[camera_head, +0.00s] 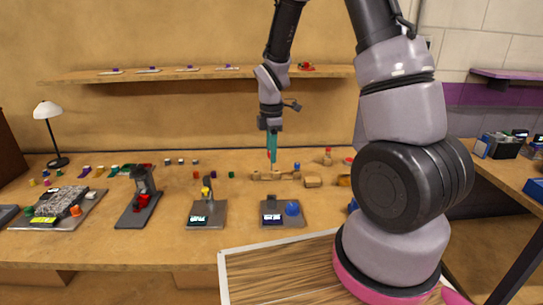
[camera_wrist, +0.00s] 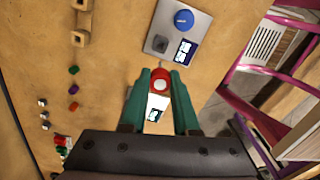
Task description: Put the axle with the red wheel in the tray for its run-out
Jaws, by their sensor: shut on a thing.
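My gripper (camera_head: 272,150) has teal fingers pointing down above the back middle of the table. It is shut on the axle with the red wheel (camera_wrist: 161,85), which shows end-on as a red ring with a pale centre between the fingertips in the wrist view. In the head view only a little red shows by the fingers. Two grey stations with lit displays stand on the table: one with a blue knob (camera_head: 292,209), one with a yellow-topped part (camera_head: 207,191). I cannot tell which thing is the run-out tray.
A wooden rack (camera_head: 275,175) and small wooden blocks (camera_head: 312,182) lie at the back. A dark stand with a red part (camera_head: 142,201) is to the left, with several small coloured pieces and a lamp (camera_head: 48,110) beyond. The table front between the stations is clear.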

